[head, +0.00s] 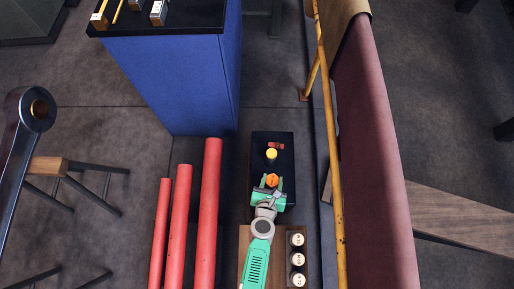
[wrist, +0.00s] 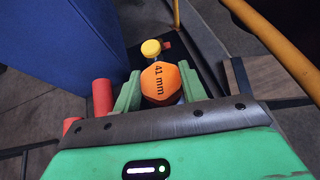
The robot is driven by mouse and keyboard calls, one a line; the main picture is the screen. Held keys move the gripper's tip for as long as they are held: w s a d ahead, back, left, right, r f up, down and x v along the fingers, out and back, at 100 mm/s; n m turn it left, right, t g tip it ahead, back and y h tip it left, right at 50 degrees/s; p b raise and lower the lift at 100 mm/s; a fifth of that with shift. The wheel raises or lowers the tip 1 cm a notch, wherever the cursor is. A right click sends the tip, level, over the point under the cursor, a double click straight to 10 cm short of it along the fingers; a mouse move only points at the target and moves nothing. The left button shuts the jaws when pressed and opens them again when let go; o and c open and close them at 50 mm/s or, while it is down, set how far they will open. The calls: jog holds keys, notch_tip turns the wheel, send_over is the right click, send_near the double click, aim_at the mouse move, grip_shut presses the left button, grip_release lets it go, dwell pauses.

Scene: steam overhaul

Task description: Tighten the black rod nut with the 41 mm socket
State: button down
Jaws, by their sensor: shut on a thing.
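The 41 mm socket has an orange hexagonal top (wrist: 159,82) marked "41 mm" in the wrist view, and it also shows as an orange piece in the head view (head: 271,180). My gripper (head: 268,188), with green jaws, is shut on it, one jaw on each side. In the wrist view my gripper (wrist: 157,95) hides the socket's lower part. The socket is over the near part of a black tray (head: 260,143); I cannot tell whether it touches it. I cannot make out the black rod nut in either view.
A yellow-topped piece (head: 271,155) and a small red piece (head: 276,146) are on the tray beyond the socket. Red cylinders (head: 208,210) stand left, white-topped pieces (head: 298,240) right. A yellow rail (head: 333,150) runs along the right; a blue cabinet (head: 170,85) stands behind. A dark rod (head: 22,135) is far left.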

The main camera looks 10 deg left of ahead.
jog(key=shift+w+d, duration=0.1)
jog(key=shift+w, duration=0.05)
jog(key=shift+s+d+f+b, duration=0.1)
jog(key=shift+s+f+b, duration=0.3)
jog(key=shift+s, duration=0.05)
notch_tip(320, 180, down, 4)
jog(key=b, duration=0.4)
jog(key=shift+f, duration=0.1)
jog(key=shift+f+b, duration=0.6)
jog(key=shift+b, duration=0.1)
jog(key=shift+f+b, duration=0.3)
jog(key=shift+f+b, duration=1)
